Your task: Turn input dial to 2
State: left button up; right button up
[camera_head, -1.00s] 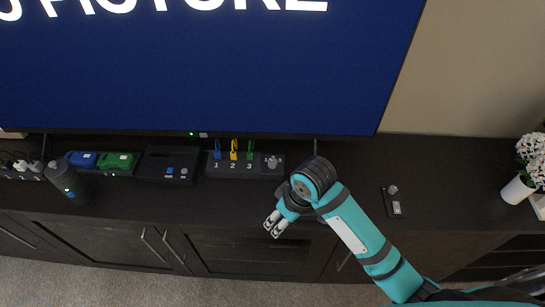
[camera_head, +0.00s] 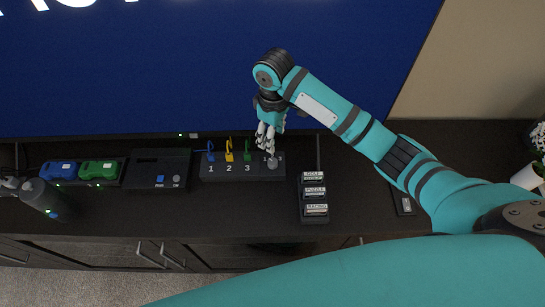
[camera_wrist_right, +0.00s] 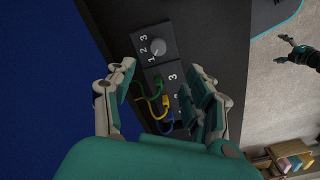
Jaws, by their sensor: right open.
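The input dial (camera_head: 272,162) is a small grey knob at the right end of a black switch box (camera_head: 218,172) below the TV. In the right wrist view the dial (camera_wrist_right: 158,46) shows whole, with 1, 2 and 3 printed around it; I cannot tell its setting for sure. My right gripper (camera_head: 267,138) is above and just behind the dial, open and empty, partly covering the labels in the head view. In the wrist view its fingers (camera_wrist_right: 160,82) are spread, with the dial beyond them. My left gripper (camera_wrist_right: 286,49) is over the carpet, its fingers apart.
Blue, yellow and green cables (camera_head: 229,152) stand up from the box, close to my right gripper. A console (camera_head: 160,169) is left of it, a cartridge rack (camera_head: 314,212) to the right. The TV (camera_head: 150,80) rises behind.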

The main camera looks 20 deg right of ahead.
send_over(273, 161)
notch_tip(273, 161, down, 4)
jog(key=shift+f, duration=0.2)
notch_tip(273, 161, down, 5)
jog(key=shift+s+f, duration=0.1)
notch_tip(273, 161, down, 2)
jog(key=shift+f, duration=0.7)
grip_shut()
pick_arm(q)
jog(key=shift+w+r, duration=0.2)
jog(key=shift+w, duration=1.05)
jog(key=shift+r, duration=0.15)
